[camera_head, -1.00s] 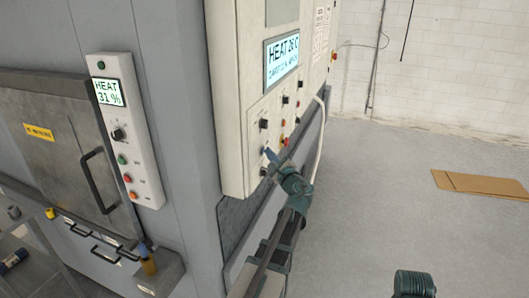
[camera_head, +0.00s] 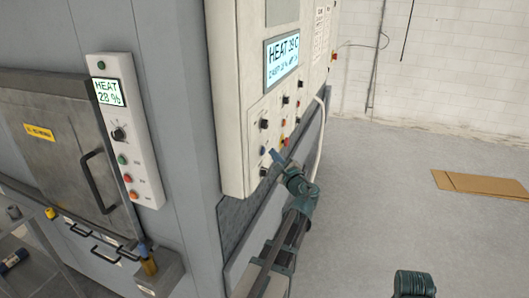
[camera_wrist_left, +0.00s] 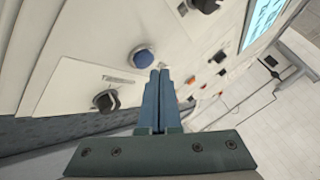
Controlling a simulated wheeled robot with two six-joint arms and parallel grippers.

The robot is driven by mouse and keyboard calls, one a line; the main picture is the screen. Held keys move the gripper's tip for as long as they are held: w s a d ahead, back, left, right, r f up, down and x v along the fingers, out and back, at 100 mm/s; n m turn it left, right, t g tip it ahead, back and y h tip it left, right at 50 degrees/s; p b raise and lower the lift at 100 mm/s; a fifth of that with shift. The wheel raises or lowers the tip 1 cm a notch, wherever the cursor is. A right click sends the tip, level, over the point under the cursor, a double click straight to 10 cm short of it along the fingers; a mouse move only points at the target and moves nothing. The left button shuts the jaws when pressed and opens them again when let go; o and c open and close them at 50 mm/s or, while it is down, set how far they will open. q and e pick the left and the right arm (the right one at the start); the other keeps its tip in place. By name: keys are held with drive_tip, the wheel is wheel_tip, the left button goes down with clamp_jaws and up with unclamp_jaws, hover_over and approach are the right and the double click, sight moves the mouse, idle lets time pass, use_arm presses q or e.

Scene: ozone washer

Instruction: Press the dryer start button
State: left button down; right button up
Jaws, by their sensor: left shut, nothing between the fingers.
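The cream control box (camera_head: 240,100) carries a lit screen (camera_head: 281,60) reading HEAT 39 C, with knobs and buttons below it. A blue button (camera_head: 262,150) sits low on its face. It also shows in the left wrist view (camera_wrist_left: 141,58), above a black knob (camera_wrist_left: 106,101). My left gripper (camera_head: 275,156) is shut and empty, its tips just right of the blue button and seemingly a little off the panel. In the left wrist view, the closed fingertips (camera_wrist_left: 159,73) stand just right of and below the blue button. My right gripper is not in view.
A narrow side panel (camera_head: 125,150) reads HEAT 28 % beside a metal door with a black handle (camera_head: 98,182). A white hose (camera_head: 319,140) runs down the control box's right edge. Flat cardboard (camera_head: 480,185) lies on open floor at right.

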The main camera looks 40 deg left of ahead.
use_arm(q)
drive_tip(key=d, duration=0.2)
drive_tip(key=w+d, duration=0.1)
drive_tip(key=d, duration=0.2)
drive_tip(key=shift+w, duration=0.1)
idle(0.4)
idle(0.7)
drive_tip(key=s+d+f+n+g+h+b, duration=0.35)
drive_tip(key=s+d+f, duration=0.25)
drive_tip(key=d+f, duration=0.45)
drive_tip(key=s+d+f+n+g+h+b, duration=0.25)
drive_tip(key=s+d+f+n+h, duration=0.35)
drive_tip(key=f, duration=0.7)
drive_tip(key=s+d+f+g+h+b, duration=0.2)
drive_tip(key=s+d+f, duration=0.3)
drive_tip(key=s+d, duration=0.2)
drive_tip(key=s+d+f+n+g+h+b, duration=0.1)
drive_tip(key=s+d+f, duration=0.4)
drive_tip(key=d, duration=0.6)
drive_tip(key=s+g+h+b, duration=0.1)
drive_tip(key=s+h, duration=0.1)
drive_tip(key=shift+s+d, duration=0.15)
drive_tip(key=shift+s, duration=0.25)
